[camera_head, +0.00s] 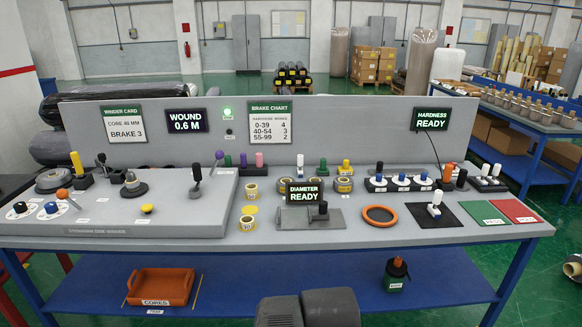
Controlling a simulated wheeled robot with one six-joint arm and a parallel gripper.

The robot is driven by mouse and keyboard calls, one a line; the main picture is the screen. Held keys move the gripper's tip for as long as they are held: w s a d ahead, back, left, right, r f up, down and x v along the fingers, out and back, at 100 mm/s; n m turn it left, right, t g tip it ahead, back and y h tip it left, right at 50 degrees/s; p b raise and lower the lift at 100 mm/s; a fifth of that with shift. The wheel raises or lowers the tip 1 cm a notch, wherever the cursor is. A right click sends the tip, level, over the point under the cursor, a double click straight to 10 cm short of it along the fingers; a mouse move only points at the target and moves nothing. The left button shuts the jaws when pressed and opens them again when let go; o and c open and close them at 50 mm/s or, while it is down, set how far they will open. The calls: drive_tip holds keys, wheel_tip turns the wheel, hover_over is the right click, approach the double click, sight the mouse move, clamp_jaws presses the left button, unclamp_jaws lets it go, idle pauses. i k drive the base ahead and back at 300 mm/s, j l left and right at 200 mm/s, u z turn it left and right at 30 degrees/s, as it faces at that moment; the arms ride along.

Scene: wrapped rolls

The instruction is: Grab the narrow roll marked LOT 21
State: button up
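Several small rolls stand on the grey bench top, left of and behind the middle. A pale yellow roll (252,190) with a printed label stands at the back. Two tan-and-grey rolls, one at the right (344,185) and one partly hidden behind the diameter display (312,180), stand further right. The roll labels are too small to read, so I cannot tell which is LOT 21. My gripper is not in view.
The display (304,192) reads DIAMETER READY above a grey gauge plate (293,217). An orange ring (379,215) and a black mat (463,214) lie to the right. The winder base (160,205) fills the left. An orange CORES tray (160,287) sits on the lower shelf.

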sight(343, 184)
drive_tip(key=i+l, duration=0.15)
drive_tip(key=i, duration=0.35)
drive_tip(key=i+l, duration=0.1)
drive_tip(key=i, duration=0.4)
drive_tip(key=i+l, duration=0.15)
drive_tip(key=i, duration=0.3)
drive_tip(key=l+z, duration=0.05)
